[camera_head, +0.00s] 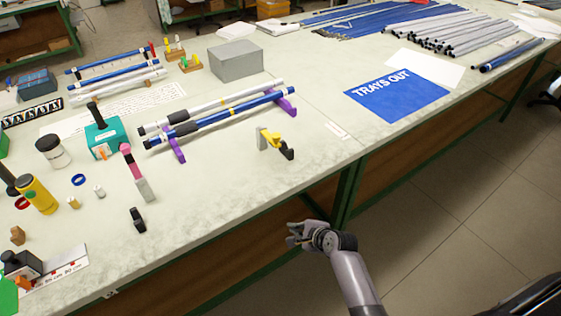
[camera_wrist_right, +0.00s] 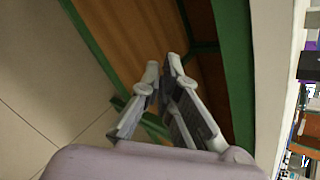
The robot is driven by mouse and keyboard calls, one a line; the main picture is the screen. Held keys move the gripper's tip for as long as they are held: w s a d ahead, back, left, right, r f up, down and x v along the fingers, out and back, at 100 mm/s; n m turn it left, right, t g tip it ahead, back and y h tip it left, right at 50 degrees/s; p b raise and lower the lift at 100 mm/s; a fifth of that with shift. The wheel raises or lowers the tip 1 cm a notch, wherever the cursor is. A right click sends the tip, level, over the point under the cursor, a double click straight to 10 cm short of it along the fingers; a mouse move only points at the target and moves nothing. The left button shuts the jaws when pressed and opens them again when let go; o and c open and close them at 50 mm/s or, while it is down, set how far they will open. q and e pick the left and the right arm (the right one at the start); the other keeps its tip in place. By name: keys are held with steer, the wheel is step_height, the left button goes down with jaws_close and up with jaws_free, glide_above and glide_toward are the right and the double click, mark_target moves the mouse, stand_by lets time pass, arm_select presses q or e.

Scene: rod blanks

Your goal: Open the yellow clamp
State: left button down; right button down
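The yellow clamp (camera_head: 272,139) is near the table's front edge in the head view. It has a black end at its lower right and a grey block-like part at its left. Whether its jaws are apart is too small to tell. My right gripper (camera_head: 290,233) is in front of the table edge, below the clamp in the picture and apart from it. In the right wrist view, its two fingers (camera_wrist_right: 163,70) come close together at the tips, with nothing visible between them. The clamp does not show there. My left gripper is not in view.
Blue and white rods (camera_head: 215,118) lie on purple supports left of the clamp. A pink-and-grey tool (camera_head: 137,173) and a black clamp-like piece (camera_head: 138,219) lie farther left. A grey box (camera_head: 236,62) is behind. The table's green frame (camera_wrist_right: 236,80) is near my right gripper.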

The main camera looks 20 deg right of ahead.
steer(key=w+d+r+m+t, duration=0.1)
steer(key=w+r+m, duration=0.1)
steer(key=r, duration=0.4)
steer(key=w+d+r+m+t+b, duration=0.1)
steer(key=w+r+m+t, duration=0.1)
steer(key=r+m, duration=0.3)
steer(key=w+d+r+m+t+y, duration=0.1)
steer(key=w+r+m, duration=0.2)
steer(key=r, duration=0.4)
steer(key=shift+w+r+m+t, duration=0.2)
steer(key=shift+w+m+t, duration=0.1)
steer(key=shift+m+t, duration=0.15)
steer(key=b+x, duration=0.1)
steer(key=x, duration=0.9)
steer(key=shift+f, duration=0.1)
